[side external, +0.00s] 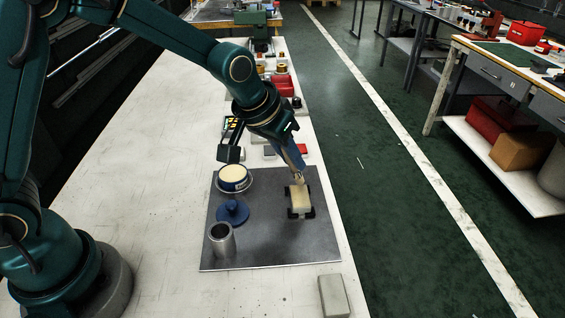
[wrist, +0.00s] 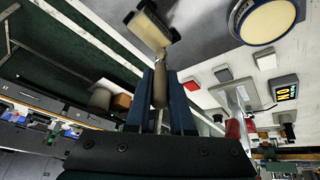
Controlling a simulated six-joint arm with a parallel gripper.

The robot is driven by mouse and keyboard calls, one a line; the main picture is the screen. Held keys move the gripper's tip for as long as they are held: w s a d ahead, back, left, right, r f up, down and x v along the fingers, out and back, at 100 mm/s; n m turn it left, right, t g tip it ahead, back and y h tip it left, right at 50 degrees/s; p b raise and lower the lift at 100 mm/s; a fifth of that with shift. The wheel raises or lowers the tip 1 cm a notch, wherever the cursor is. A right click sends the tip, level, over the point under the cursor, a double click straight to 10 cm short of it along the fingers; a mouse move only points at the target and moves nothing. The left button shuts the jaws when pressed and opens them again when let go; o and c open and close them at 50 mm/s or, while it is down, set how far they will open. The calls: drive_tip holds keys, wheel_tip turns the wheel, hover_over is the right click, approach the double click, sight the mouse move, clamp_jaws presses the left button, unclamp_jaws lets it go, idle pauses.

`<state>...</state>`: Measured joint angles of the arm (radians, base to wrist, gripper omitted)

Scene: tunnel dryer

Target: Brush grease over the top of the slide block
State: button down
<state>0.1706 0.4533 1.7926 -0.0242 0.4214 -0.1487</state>
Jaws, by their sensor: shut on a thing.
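The slide block (side external: 299,198) lies on the dark grey mat (side external: 262,255), with a pale tan top and black pieces at its ends. It also shows at the top of the wrist view (wrist: 148,24). My gripper (side external: 297,170) is shut on the brush, whose brown handle (wrist: 160,88) sits between the fingers in the wrist view. The brush points down at the block's far end; I cannot tell whether its bristles touch. The open blue grease tin (side external: 234,178), full of cream-coloured grease, stands left of the block. It shows at the upper right in the wrist view (wrist: 266,20).
A blue lid (side external: 232,212) and an upright metal cup (side external: 222,241) stand on the mat's left side. A grey block (side external: 333,295) lies near the table's front right. Red boxes and small parts (side external: 283,86) line the table behind. The white table's left side is clear.

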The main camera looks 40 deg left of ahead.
drive_tip(key=shift+s+d, duration=2.2)
drive_tip(key=shift+s, duration=0.05)
drive_tip(key=shift+w+a, duration=2.7)
wheel_tip(320, 180, up, 8)
